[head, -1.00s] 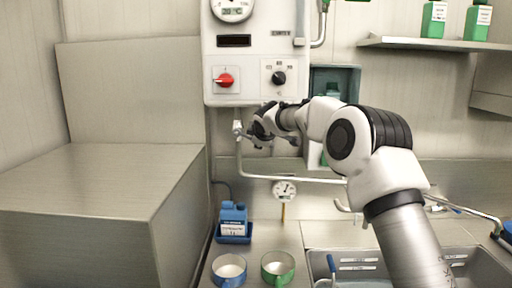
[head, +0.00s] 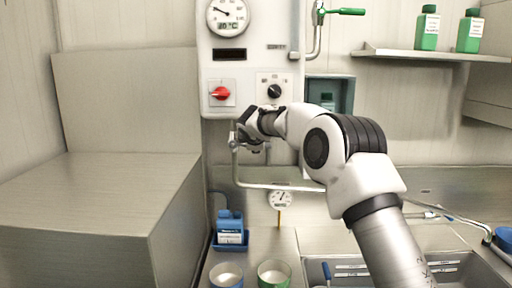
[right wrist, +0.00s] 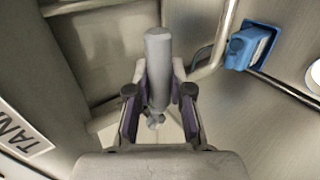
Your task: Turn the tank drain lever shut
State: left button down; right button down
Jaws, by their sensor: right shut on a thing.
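A grey rod-shaped lever handle (right wrist: 158,55) stands between the two fingers of my right gripper (right wrist: 158,108) in the right wrist view. The gripper is shut on it. In the head view my right gripper (head: 246,136) is just below the white control box, beside the top of a bent pipe (head: 236,168). It largely hides the lever and its valve there. A white label (right wrist: 22,130) reading "TAN" shows at the left of the right wrist view, the rest cut off. My left gripper is out of view.
The white control box (head: 268,58) hangs above, with a red knob (head: 221,93) and a black knob (head: 274,91). A dial gauge (head: 281,199) and blue bottle (head: 230,222) are below. A green lever (head: 346,11) is upper right; a sink (head: 450,268) lies lower right.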

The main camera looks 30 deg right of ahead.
jog(key=c, duration=1)
grip_release()
jog(key=shift+s, duration=0.1)
jog(key=shift+c, duration=0.2)
jog(key=shift+r, duration=0.1)
jog(key=v, duration=1.2)
jog(key=shift+d, duration=0.1)
jog(key=shift+s, duration=0.1)
